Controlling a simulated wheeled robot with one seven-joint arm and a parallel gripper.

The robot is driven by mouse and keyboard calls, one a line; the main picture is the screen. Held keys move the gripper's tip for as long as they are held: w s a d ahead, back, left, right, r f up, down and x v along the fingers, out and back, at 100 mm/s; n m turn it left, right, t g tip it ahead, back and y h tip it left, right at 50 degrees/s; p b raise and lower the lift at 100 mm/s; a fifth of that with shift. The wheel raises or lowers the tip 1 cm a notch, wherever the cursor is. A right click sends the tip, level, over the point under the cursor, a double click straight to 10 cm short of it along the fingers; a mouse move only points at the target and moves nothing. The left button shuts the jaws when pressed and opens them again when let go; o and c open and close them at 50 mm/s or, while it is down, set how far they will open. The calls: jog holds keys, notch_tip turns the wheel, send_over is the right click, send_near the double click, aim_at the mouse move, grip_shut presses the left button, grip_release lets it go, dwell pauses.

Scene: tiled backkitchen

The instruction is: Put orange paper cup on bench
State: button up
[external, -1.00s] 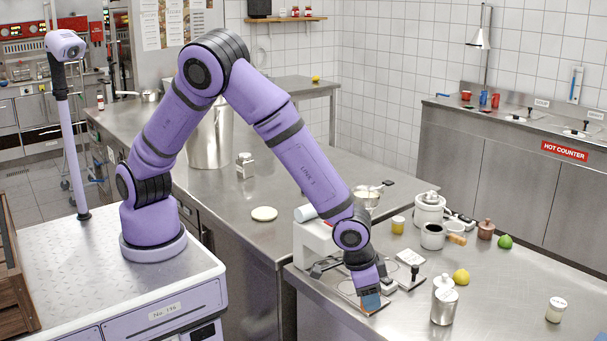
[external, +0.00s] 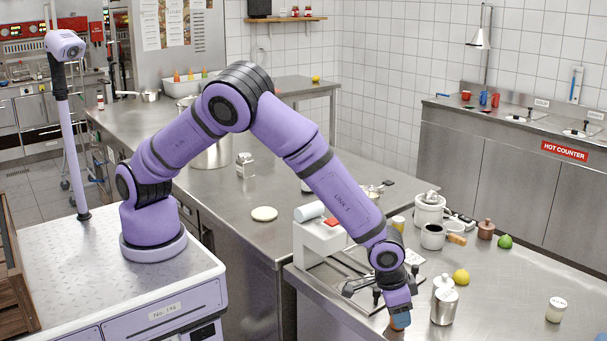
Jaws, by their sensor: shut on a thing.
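My gripper (external: 398,306) points down over the front steel bench (external: 500,295). I cannot tell whether the cup touches the bench top.
The metal canister (external: 444,302) stands close to the right of my gripper, with a lemon (external: 461,277) behind it. A white machine (external: 318,240) stands to the left. A small jar (external: 556,309) stands farther right. Bare steel lies between canister and jar.

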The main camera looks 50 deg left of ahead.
jog(key=shift+f, duration=0.15)
jog(key=o, duration=0.9)
